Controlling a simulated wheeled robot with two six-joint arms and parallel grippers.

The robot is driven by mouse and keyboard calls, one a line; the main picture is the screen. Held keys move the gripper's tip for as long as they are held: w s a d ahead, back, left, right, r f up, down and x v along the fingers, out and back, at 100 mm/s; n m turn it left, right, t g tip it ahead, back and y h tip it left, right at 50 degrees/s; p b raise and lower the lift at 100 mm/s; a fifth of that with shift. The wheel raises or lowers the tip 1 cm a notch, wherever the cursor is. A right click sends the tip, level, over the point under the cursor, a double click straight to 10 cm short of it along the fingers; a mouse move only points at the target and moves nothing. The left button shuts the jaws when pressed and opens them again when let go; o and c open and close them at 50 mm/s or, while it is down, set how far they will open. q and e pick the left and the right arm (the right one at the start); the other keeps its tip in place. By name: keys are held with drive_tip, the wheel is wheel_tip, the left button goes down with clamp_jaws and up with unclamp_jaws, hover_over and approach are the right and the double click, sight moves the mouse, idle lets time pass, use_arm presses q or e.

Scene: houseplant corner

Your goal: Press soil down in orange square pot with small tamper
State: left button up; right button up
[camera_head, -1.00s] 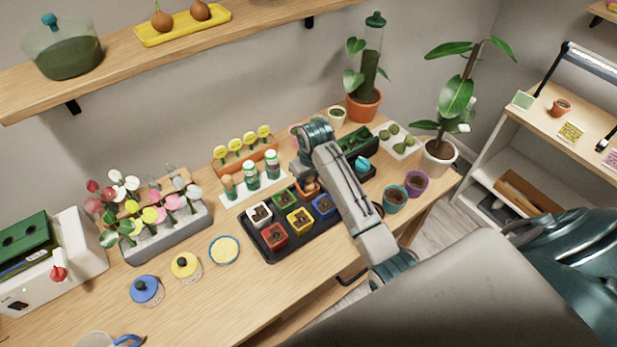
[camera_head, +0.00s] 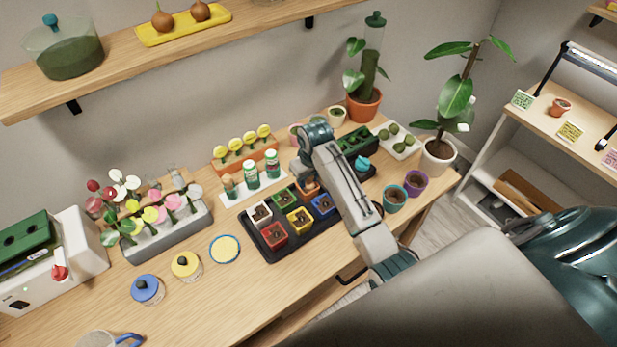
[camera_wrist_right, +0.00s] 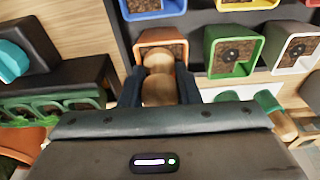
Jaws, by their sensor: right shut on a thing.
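The orange square pot (camera_head: 312,187) with dark soil sits in the back row of the black tray, partly hidden by my right arm in the head view. In the right wrist view the same pot (camera_wrist_right: 148,37) shows its orange rim and brown soil. My right gripper (camera_wrist_right: 160,84) is shut on a small wooden tamper (camera_wrist_right: 158,90), with a dark finger on each side. The tamper's rounded end overlaps the pot's opening; I cannot tell whether it touches the soil. In the head view my right gripper (camera_head: 301,172) is beside the orange pot. My left gripper is not in view.
The black tray (camera_head: 272,257) also holds white, green, red, yellow and blue square pots. Bottles (camera_head: 251,176) stand behind it on a white strip. A dark planter box (camera_head: 357,140) and teal and purple pots (camera_head: 395,200) are to the right.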

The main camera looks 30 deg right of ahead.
drive_tip(key=shift+s+a+f+p, duration=0.1)
drive_tip(key=shift+s+f+p, duration=0.15)
drive_tip(key=shift+p, duration=0.3)
idle(2.3)
drive_tip(key=shift+w+r, duration=0.15)
drive_tip(key=shift+r, duration=0.45)
drive_tip(key=shift+w+r, duration=0.15)
drive_tip(key=shift+r, duration=2.85)
drive_tip(key=shift+f, duration=0.15)
drive_tip(key=shift+s+f+b, duration=0.15)
drive_tip(key=shift+f+b, duration=0.55)
drive_tip(key=shift+f, duration=2)
drive_tip(key=shift+f, duration=0.55)
drive_tip(key=shift+s+f, duration=0.1)
